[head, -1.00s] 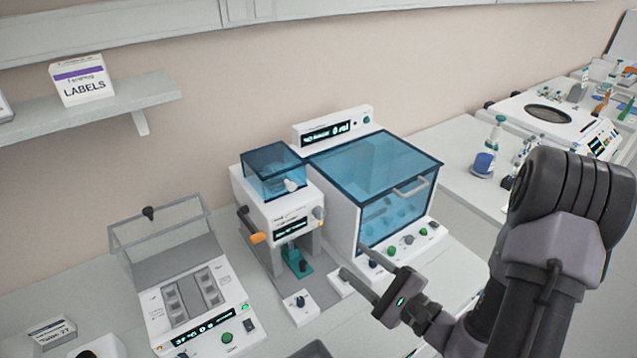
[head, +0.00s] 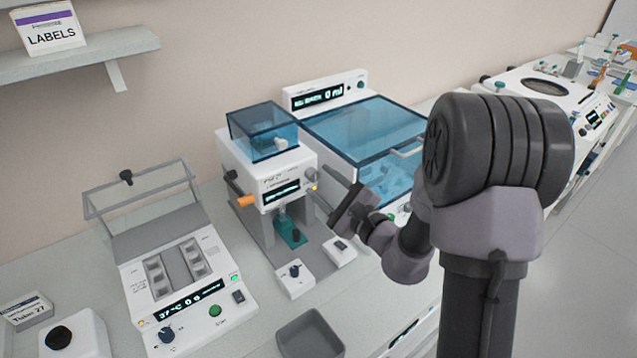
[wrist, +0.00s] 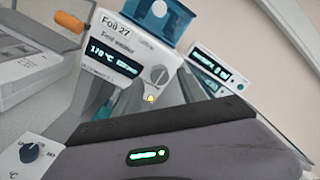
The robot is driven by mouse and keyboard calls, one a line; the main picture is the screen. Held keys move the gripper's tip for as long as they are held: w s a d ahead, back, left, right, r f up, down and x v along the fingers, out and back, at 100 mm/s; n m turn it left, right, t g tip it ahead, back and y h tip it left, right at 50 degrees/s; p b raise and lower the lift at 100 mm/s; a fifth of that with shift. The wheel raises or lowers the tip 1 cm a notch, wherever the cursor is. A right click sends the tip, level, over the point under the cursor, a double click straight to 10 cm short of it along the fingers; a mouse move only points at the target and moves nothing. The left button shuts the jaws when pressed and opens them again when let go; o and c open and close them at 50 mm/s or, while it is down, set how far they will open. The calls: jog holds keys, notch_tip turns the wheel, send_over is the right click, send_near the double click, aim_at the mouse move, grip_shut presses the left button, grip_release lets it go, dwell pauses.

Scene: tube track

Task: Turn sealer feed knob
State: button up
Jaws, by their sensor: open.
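The sealer (head: 262,170) is a white machine with a blue-tinted box on top, a lit display and an orange-tipped lever at its left. Its small grey feed knob (head: 311,174) is on the front face, right of the display, above a small orange light. The knob also shows in the wrist view (wrist: 159,75), with a slot line across its face. My gripper (head: 323,184) is open and empty, its two fingers pointing at the knob from the right front. The fingertips look very near it; I cannot tell whether they touch. My gripper's body hides the lower wrist view.
A small box with a dial (head: 294,279) and a switch box (head: 340,250) stand below my gripper. The blue-lidded cabinet (head: 365,130) is close behind on the right. A heater block (head: 190,275) and a grey tray (head: 309,336) are at the front left.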

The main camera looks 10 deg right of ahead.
jog(key=shift+x, duration=1.1)
grip_shut()
jog(key=shift+m, duration=0.3)
jog(key=m+p, duration=0.2)
jog(key=m, duration=0.1)
jog(key=shift+m, duration=0.4)
jog(key=m+p, duration=0.3)
jog(key=m, duration=0.1)
jog(key=shift+r+m, duration=0.1)
jog(key=shift+m, duration=0.2)
jog(key=m+p, duration=0.3)
jog(key=m, duration=0.1)
jog(key=shift+m+p, duration=1.4)
jog(key=shift+m, duration=0.8)
jog(key=shift+m, duration=0.3)
